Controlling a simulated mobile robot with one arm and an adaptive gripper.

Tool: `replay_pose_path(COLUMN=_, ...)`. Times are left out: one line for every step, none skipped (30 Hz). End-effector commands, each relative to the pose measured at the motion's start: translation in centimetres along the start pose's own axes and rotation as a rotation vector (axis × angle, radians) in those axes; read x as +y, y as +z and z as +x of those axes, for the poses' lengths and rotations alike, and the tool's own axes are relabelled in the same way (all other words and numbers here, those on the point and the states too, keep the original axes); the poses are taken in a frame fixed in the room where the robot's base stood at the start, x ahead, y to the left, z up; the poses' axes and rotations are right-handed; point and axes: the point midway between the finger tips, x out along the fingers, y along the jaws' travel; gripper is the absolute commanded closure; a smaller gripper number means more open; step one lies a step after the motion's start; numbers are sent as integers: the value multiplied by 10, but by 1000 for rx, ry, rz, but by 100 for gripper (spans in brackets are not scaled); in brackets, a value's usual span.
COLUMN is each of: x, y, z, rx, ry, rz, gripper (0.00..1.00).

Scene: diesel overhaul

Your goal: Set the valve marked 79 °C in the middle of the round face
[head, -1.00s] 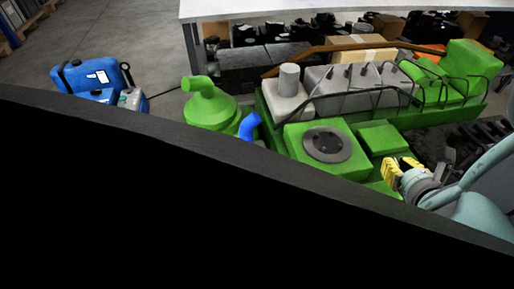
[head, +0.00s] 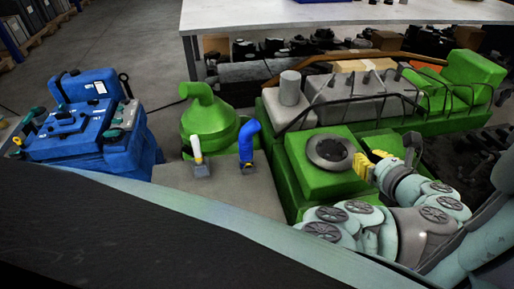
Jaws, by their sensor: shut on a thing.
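The round face (head: 330,149) is a dark grey disc with a darker middle, on top of a green engine block (head: 318,182) right of centre in the head view. My gripper (head: 371,160), with yellow fingers, is just right of the disc, close to its rim in the picture. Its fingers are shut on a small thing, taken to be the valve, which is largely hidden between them. I cannot read any 79 °C mark. I cannot tell how high the fingers are above the block.
Thin black rails (head: 350,97) run along the engine behind the disc. A blue machine (head: 85,135) stands left.

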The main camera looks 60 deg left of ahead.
Motion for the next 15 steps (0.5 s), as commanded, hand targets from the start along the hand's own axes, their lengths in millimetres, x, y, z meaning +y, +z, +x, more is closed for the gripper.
replay_pose_path(x=5, y=5, z=9, rx=-2, ry=14, rz=-4, gripper=100)
replay_pose_path(x=6, y=6, z=14, rx=-1, ry=13, rz=-3, gripper=100)
replay_pose_path(x=7, y=8, z=20, rx=-1, ry=11, rz=-4, gripper=100)
replay_pose_path(x=10, y=10, z=26, rx=-1, ry=16, rz=-4, gripper=100)
replay_pose_path(x=10, y=11, z=32, rx=-1, ry=15, rz=-5, gripper=100)
replay_pose_path(x=11, y=14, z=40, rx=-1, ry=13, rz=-6, gripper=100)
replay_pose_path(x=12, y=16, z=46, rx=-1, ry=14, rz=-7, gripper=100)
replay_pose_path(x=14, y=18, z=52, rx=-1, ry=13, rz=-8, gripper=100)
replay_pose_path(x=16, y=19, z=60, rx=-2, ry=15, rz=-7, gripper=100)
replay_pose_path(x=16, y=21, z=66, rx=-1, ry=13, rz=-6, gripper=100)
replay_pose_path(x=17, y=22, z=71, rx=-1, ry=10, rz=-6, gripper=100)
replay_pose_path(x=20, y=24, z=78, rx=-1, ry=14, rz=-5, gripper=100)
replay_pose_path(x=20, y=25, z=83, rx=-1, ry=13, rz=-5, gripper=100)
replay_pose_path(x=20, y=26, z=86, rx=-1, ry=9, rz=-5, gripper=100)
replay_pose_path(x=20, y=28, z=90, rx=-1, ry=7, rz=-6, gripper=100)
